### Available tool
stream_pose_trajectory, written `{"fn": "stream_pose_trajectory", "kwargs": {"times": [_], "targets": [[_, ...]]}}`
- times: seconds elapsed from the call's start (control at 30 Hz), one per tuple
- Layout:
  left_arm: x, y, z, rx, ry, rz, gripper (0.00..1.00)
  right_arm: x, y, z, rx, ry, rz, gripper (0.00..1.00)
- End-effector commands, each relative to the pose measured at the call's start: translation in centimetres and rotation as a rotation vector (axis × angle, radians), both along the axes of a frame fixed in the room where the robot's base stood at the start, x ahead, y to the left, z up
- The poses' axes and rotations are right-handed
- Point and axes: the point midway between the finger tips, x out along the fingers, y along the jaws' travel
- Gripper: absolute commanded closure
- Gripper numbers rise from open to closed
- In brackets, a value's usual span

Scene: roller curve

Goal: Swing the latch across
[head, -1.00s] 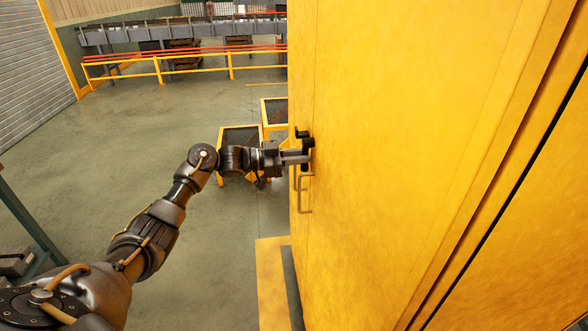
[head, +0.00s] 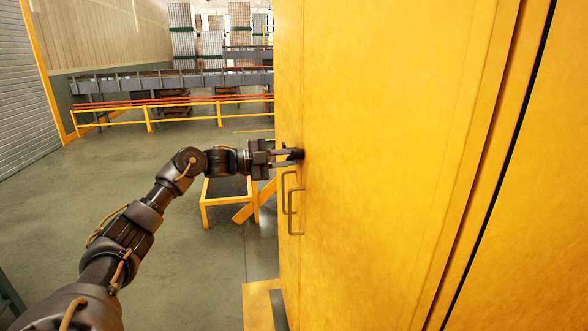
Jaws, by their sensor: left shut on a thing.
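A tall yellow cabinet (head: 390,150) fills the right half of the head view. The black latch (head: 296,153) sits near the left edge of its front, above two thin bar handles (head: 294,210). My left gripper (head: 287,158) reaches in from the left and is shut on the latch. Its fingers hide part of the latch, so its exact angle is hard to tell. My right gripper is not in view.
A yellow-framed stand (head: 230,203) is on the floor behind my left forearm. A yellow railing (head: 185,121) and a grey conveyor (head: 170,81) run across the back. A yellow base ledge (head: 258,305) juts out at the cabinet's foot. Open floor lies to the left.

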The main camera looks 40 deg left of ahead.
Motion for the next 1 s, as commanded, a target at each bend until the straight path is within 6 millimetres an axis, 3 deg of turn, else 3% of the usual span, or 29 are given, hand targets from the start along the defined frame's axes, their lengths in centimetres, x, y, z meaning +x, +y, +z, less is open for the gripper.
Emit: {"fn": "stream_pose_trajectory", "kwargs": {"times": [0.5, 1.0], "targets": [[0.5, 0.4, 1.7, 0.298, -0.282, 0.002, 1.0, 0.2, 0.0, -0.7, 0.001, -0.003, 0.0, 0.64], [0.6, 0.3, 2.3, 0.396, -0.376, 0.0, 1.0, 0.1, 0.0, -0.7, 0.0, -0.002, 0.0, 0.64]]}}
